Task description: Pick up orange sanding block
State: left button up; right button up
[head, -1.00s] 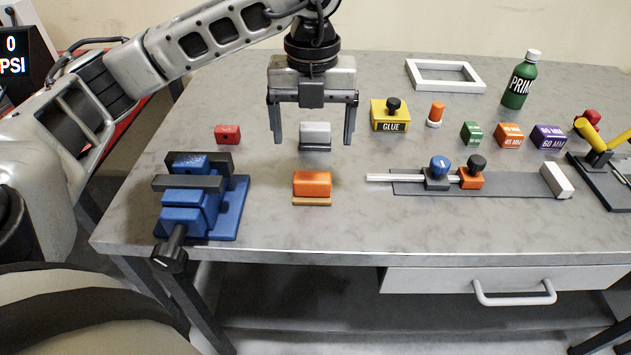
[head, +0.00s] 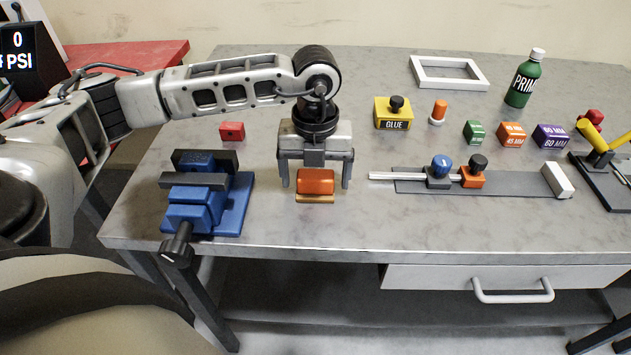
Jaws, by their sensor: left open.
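The orange sanding block (head: 316,182) lies on the grey workbench with a tan strip along its lower front edge. My left gripper (head: 315,180) points down over it in the head view. Its two dark fingers are open, one on the left of the block and one on the right, with a gap showing on each side. I cannot tell whether the fingertips touch the bench. The grey block that stood behind the orange one is hidden by the gripper. My right gripper is not in view.
A blue vise (head: 208,195) stands close on the left. A small red block (head: 232,131) lies behind it. A rail jig (head: 470,180) is on the right. A yellow glue box (head: 393,114) and a green bottle (head: 523,80) stand farther back. The bench front edge is near.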

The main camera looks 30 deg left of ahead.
pick_arm(q)
jog(key=c, duration=1.1)
jog(key=shift+r, duration=0.15)
jog(key=shift+r, duration=0.2)
notch_tip(320, 180, up, 2)
jog(key=shift+r+b, duration=0.1)
jog(key=shift+b, duration=0.4)
jog(key=s+r, duration=0.3)
jog(key=s, duration=0.1)
jog(key=s+d+r+b, duration=0.1)
jog(key=s+r, duration=0.2)
jog(key=s, duration=0.2)
jog(key=s+r, duration=0.4)
jog(key=s, duration=0.1)
jog(key=shift+d+r+b, duration=0.1)
jog(key=shift+d+b, duration=0.15)
jog(key=shift+b, duration=0.05)
